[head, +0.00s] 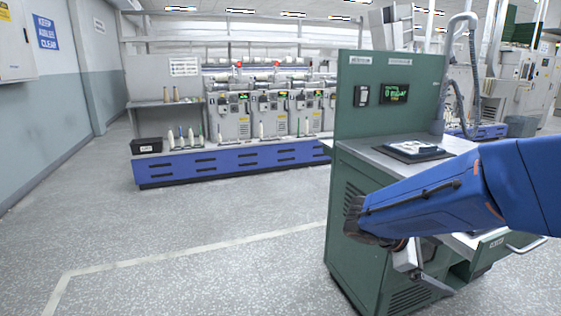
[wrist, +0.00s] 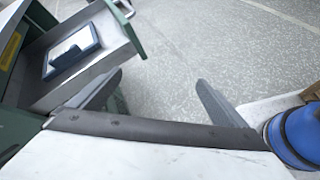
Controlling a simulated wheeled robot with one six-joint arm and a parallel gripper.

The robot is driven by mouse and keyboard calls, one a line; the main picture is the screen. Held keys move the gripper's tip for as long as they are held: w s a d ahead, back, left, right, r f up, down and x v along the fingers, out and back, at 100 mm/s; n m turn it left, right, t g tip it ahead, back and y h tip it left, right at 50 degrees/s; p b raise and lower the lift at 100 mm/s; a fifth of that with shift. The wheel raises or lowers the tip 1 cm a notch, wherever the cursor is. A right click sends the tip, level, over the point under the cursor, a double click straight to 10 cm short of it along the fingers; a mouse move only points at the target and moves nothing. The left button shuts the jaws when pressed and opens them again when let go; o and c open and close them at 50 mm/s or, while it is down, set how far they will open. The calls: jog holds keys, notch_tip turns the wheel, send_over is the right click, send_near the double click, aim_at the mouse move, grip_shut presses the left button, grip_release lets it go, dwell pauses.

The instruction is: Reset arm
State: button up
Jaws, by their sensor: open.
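My blue arm (head: 430,200) reaches in from the right in the head view, in front of the green workstation. My gripper (head: 418,268) hangs low beside the workstation's front, partly hidden by the arm. In the wrist view my gripper (wrist: 158,88) has its two grey fingers wide apart, with only speckled floor seen between them. It holds nothing. The left finger shows close to the workstation's edge; I cannot tell whether they touch.
The green workstation (head: 385,110) has a dark tray (head: 440,154) with a white item on its top. An open drawer (head: 495,243) juts out at its lower right. A bobbin machine (head: 250,158) stands behind. The floor (head: 190,220) at left is clear.

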jog(key=s+a+m+t+y, duration=0.2)
jog(key=s+a+m+y, duration=0.3)
jog(key=s, duration=0.3)
jog(key=s+a+m+t+y, duration=0.2)
jog(key=s+a+m+y, duration=0.4)
jog(key=s, duration=0.3)
jog(key=shift+m+y, duration=0.3)
jog(key=shift+m, duration=0.6)
jog(key=shift+f, duration=0.1)
